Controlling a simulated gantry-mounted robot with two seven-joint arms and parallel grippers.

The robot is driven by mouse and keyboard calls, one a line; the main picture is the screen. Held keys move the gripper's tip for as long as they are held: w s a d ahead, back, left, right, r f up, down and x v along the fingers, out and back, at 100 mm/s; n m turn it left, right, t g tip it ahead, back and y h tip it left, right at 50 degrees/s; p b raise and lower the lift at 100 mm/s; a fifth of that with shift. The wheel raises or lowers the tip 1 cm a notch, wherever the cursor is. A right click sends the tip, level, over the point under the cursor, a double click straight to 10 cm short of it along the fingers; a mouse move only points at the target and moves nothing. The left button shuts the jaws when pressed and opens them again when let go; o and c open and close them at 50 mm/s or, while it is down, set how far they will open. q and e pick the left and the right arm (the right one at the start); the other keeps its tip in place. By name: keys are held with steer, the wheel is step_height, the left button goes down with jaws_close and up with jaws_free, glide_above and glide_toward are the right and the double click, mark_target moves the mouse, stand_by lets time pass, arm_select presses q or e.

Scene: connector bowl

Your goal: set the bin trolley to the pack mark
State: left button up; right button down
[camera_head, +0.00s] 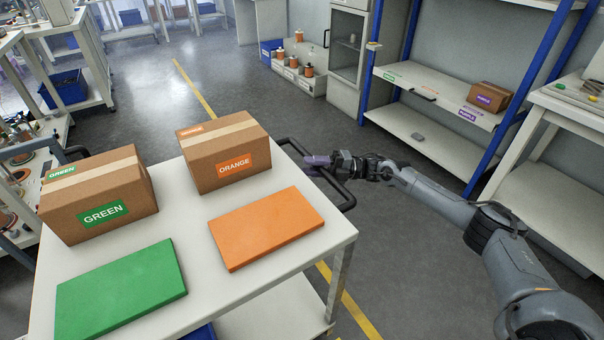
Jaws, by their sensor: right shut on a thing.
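The trolley (205,205) is a white-topped cart filling the lower left of the head view. It has a black bar handle (345,200) on its right side. My right gripper (320,162) reaches in from the right and is shut on this handle. On the top sit a cardboard box labelled GREEN (98,195), a box labelled ORANGE (225,150), a green slab (120,290) and an orange slab (266,228). My left gripper is out of view. I cannot make out a pack mark.
A yellow floor line (195,90) runs under the trolley and shows again at its front (350,310). A blue-post shelf (440,95) with a purple-labelled box (490,96) stands at the right. Benches line the left. The grey floor behind the trolley is clear.

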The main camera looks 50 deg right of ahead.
steer(key=shift+d, duration=0.1)
stand_by(0.3)
steer(key=c, duration=1.2)
jaws_free()
steer(key=shift+o, duration=1.2)
steer(key=shift+d, duration=0.25)
steer(key=shift+s, duration=0.1)
steer(key=shift+s, duration=0.1)
steer(key=p+v, duration=0.2)
steer(key=v, duration=0.8)
steer(key=shift+s+d, duration=0.15)
steer(key=shift+d, duration=0.1)
